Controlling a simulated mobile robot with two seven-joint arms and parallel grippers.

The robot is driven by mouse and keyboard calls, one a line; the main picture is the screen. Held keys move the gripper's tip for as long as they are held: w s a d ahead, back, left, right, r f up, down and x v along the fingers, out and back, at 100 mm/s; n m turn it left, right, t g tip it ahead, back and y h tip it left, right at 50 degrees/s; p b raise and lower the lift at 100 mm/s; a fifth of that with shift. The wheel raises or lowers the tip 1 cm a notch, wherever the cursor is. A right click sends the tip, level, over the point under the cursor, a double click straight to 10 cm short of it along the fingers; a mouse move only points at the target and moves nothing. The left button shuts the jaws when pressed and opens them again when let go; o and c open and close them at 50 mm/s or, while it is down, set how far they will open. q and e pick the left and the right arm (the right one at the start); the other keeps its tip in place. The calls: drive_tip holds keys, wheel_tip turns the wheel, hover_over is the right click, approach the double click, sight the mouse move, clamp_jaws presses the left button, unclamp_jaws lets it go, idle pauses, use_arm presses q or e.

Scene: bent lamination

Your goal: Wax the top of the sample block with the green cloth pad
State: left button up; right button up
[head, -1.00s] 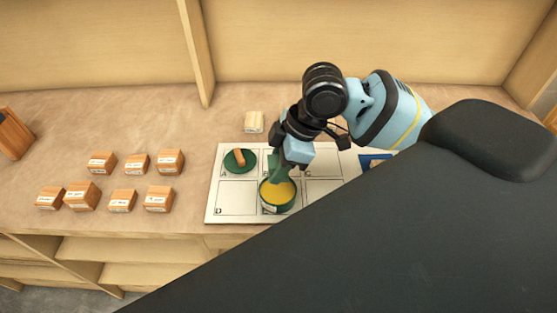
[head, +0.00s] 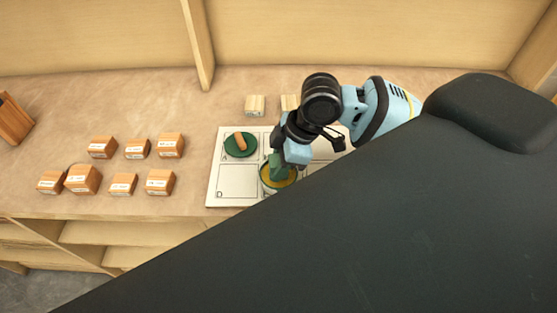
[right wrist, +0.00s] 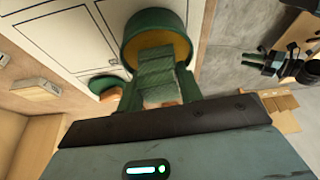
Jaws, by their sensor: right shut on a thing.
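My right gripper (head: 277,164) is shut on the green cloth pad (right wrist: 160,75), which hangs at the green tin of yellow wax (head: 290,183). In the right wrist view the pad overlaps the tin's opening (right wrist: 152,18); I cannot tell whether it touches the wax. Two pale wood blocks stand behind the board, one on the left (head: 255,105) and one beside the arm (head: 289,102). I cannot tell whether either is the sample block.
A white board (head: 237,182) with marked squares lies under the tin. A green disc with a wooden handle (head: 240,144) lies on its upper left square. Several labelled wooden blocks (head: 123,184) stand at left. My dark arm covers the right side.

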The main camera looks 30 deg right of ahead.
sight(271, 158)
drive_tip(key=shift+f, duration=0.7)
idle(2.6)
drive_tip(key=shift+r, duration=0.15)
drive_tip(key=shift+r, duration=3.5)
drive_tip(key=shift+f, duration=0.1)
drive_tip(key=m, duration=0.1)
drive_tip(key=f+m+t, duration=0.1)
drive_tip(key=m, duration=0.1)
drive_tip(key=shift+w+a+h, duration=0.15)
drive_tip(key=shift+a+h, duration=0.05)
drive_tip(key=shift+h, duration=0.1)
drive_tip(key=m, duration=0.1)
drive_tip(key=m+t+h, duration=0.1)
drive_tip(key=m, duration=0.1)
drive_tip(key=shift+w+a+f, duration=0.1)
drive_tip(key=shift+w+f, duration=0.05)
drive_tip(key=shift+w, duration=0.05)
drive_tip(key=m, duration=0.1)
drive_tip(key=m+h, duration=0.1)
drive_tip(key=m, duration=0.1)
drive_tip(key=shift+w+a, duration=0.15)
drive_tip(key=shift+w, duration=0.05)
drive_tip(key=m, duration=0.1)
drive_tip(key=m+h, duration=0.1)
drive_tip(key=m, duration=0.1)
drive_tip(key=shift+w+a+m+t, duration=0.1)
drive_tip(key=shift+w+m+t, duration=0.05)
drive_tip(key=shift+m+t, duration=0.15)
